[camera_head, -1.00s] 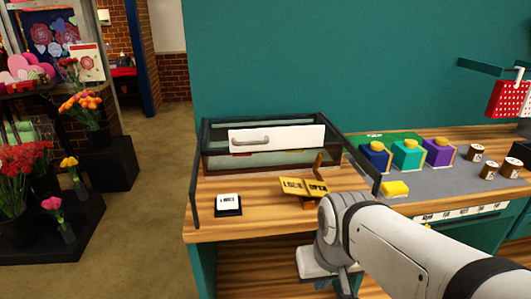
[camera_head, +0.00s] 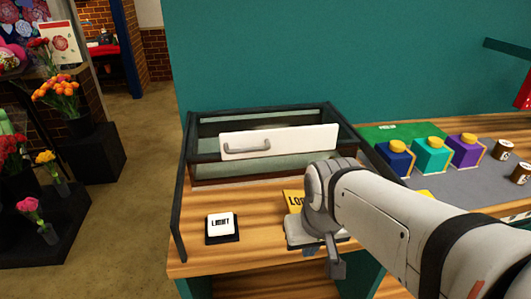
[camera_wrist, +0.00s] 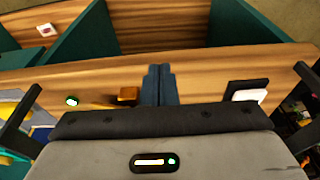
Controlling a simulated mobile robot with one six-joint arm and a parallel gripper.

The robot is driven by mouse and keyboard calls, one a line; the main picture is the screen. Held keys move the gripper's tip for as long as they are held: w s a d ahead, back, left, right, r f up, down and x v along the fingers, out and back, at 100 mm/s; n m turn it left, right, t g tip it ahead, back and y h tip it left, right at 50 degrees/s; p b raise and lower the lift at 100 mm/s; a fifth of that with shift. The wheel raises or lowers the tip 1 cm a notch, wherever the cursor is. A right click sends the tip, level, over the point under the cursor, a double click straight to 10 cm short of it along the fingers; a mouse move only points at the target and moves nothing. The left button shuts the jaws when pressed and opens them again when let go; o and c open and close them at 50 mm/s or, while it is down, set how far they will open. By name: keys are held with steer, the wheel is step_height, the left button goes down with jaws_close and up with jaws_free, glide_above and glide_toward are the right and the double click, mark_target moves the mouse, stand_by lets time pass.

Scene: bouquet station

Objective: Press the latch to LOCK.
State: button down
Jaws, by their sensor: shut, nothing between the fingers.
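The latch's yellow plate (camera_head: 293,197) lies on the wooden counter in front of the glass case. Only the start of "LOCK" shows; my arm hides the rest, including the brass lever. In the wrist view a small brass-orange block (camera_wrist: 128,95) stands left of my fingers, apart from them in the picture; I cannot tell for sure that it is the latch lever. My gripper (camera_head: 337,268) hangs over the counter's front part, right of the light button. In the wrist view my gripper (camera_wrist: 160,70) has its two dark fingers together, with nothing between them.
A white LIGHT button (camera_head: 222,225) sits left of the latch; it also shows in the wrist view (camera_wrist: 248,92). The glass case (camera_head: 264,165) has a white handled front panel (camera_head: 280,142). Blue (camera_head: 396,159), teal (camera_head: 432,155) and purple (camera_head: 466,150) blocks stand right.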

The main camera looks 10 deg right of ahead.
steer(key=w+d+r+m+g+y+p, duration=0.1)
steer(key=w+r+m+p, duration=0.3)
steer(key=w+r+m, duration=0.3)
step_height(320, 180, up, 6)
steer(key=m+g+y+p, duration=0.2)
steer(key=m+p, duration=0.1)
steer(key=m, duration=0.8)
glide_above(287, 201)
steer(key=d, duration=0.4)
steer(key=shift+d+r, duration=0.1)
steer(key=shift+d, duration=0.05)
steer(key=x, duration=0.7)
steer(key=p+x, duration=0.1)
steer(key=x, duration=0.6)
steer(key=shift+w+d, duration=0.1)
steer(key=shift+w, duration=0.15)
